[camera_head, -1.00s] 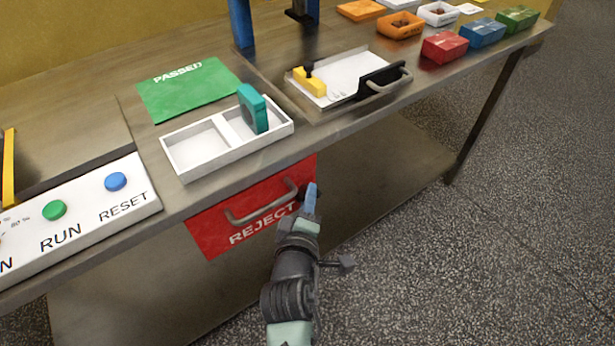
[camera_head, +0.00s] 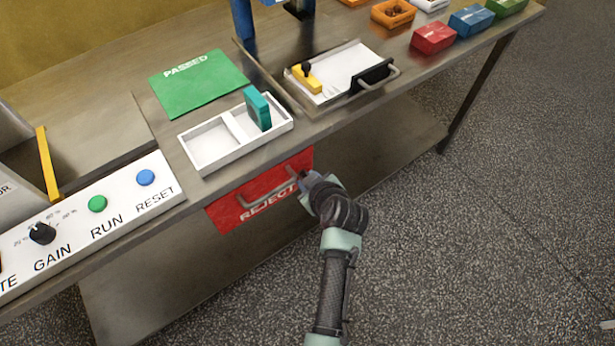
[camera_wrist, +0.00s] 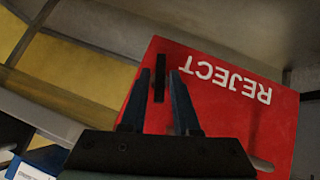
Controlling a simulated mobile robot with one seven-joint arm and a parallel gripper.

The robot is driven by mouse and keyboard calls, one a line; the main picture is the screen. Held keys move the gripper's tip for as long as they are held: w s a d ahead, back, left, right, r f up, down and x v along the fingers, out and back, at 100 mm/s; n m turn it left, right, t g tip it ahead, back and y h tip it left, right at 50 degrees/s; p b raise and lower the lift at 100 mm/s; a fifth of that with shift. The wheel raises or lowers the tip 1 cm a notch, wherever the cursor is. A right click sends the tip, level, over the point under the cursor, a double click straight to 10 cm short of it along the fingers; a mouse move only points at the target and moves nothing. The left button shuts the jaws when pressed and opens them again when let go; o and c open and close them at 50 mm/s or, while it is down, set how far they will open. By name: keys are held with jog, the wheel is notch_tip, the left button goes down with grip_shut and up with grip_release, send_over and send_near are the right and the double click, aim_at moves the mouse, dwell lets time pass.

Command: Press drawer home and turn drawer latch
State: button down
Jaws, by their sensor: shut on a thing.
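The red REJECT drawer (camera_head: 226,212) sits under the bench edge, with a grey bar handle (camera_head: 268,198) across its front. Its red face (camera_wrist: 225,115) fills much of the wrist view, with the lettering upside down. The drawer latch (camera_wrist: 159,85) is a small dark bar on this face. My gripper (camera_wrist: 162,80) has its two dark fingers on either side of the latch, shut on it. In the head view my gripper (camera_head: 305,178) is at the drawer's right end, where my wrist partly hides the face and latch. I cannot tell whether the drawer is fully flush.
Above the drawer stands a white two-part tray (camera_head: 207,148) holding a teal block (camera_head: 257,108). A white tray (camera_head: 345,68) with a black handle is to its right. The control panel (camera_head: 130,205) lies left. The floor on the right is clear.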

jog(key=shift+w+d+m+g+y, duration=0.1)
jog(key=shift+m+g+y, duration=0.45)
jog(key=shift+y, duration=0.25)
jog(key=shift+b, duration=0.3)
jog(key=c, duration=0.9)
grip_release()
jog(key=p+v, duration=0.1)
jog(key=v, duration=1.2)
jog(key=shift+w+d, duration=0.15)
